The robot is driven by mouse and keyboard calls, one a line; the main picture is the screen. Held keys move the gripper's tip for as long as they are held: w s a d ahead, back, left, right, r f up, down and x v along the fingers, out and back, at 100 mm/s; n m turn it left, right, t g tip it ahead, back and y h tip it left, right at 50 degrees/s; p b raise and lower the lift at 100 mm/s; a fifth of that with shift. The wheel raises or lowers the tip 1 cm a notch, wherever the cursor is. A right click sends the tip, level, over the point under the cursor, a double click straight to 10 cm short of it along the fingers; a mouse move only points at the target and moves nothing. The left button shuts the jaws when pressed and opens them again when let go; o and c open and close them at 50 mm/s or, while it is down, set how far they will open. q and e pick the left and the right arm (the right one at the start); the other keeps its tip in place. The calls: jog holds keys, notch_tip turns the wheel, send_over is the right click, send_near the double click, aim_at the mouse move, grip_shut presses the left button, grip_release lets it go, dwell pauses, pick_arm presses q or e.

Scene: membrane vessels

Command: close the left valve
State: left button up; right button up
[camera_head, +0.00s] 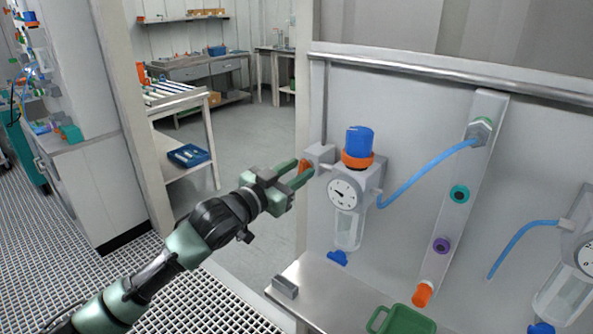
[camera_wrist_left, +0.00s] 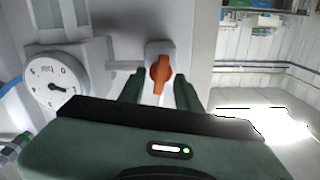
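The left valve has an orange handle (camera_head: 305,166) on a grey block at the left side of the panel, beside the regulator. In the left wrist view the orange handle (camera_wrist_left: 161,72) stands upright in the picture. My left gripper (camera_head: 302,169) is open, with one finger on each side of the handle. In the left wrist view its fingers (camera_wrist_left: 158,88) flank the handle's lower end, with gaps visible on both sides. The handle's far side is hidden. My right gripper is not in view.
The regulator has a blue knob (camera_head: 359,141), a round gauge (camera_head: 345,193) and a clear bowl close right of the valve. A blue hose (camera_head: 425,172) runs to a sloping manifold (camera_head: 462,205). A steel shelf (camera_head: 325,290) with a green container (camera_head: 402,321) lies below.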

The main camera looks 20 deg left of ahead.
pick_arm(q)
grip_shut()
jog(key=m+p, duration=0.2)
jog(key=m, duration=0.1)
jog(key=shift+r, duration=0.1)
jog(key=m+p, duration=0.2)
jog(key=m, duration=0.2)
jog(key=shift+d, duration=0.15)
jog(key=m+p, duration=0.1)
jog(key=m, duration=0.1)
jog(key=m+p, duration=0.1)
jog(key=m, duration=0.1)
jog(key=shift+f+m, duration=0.2)
jog(key=shift+m, duration=0.2)
jog(key=shift+f+m+p, duration=0.2)
jog(key=shift+m+p, duration=0.35)
jog(key=shift+m, duration=1.45)
jog(key=shift+s, duration=0.1)
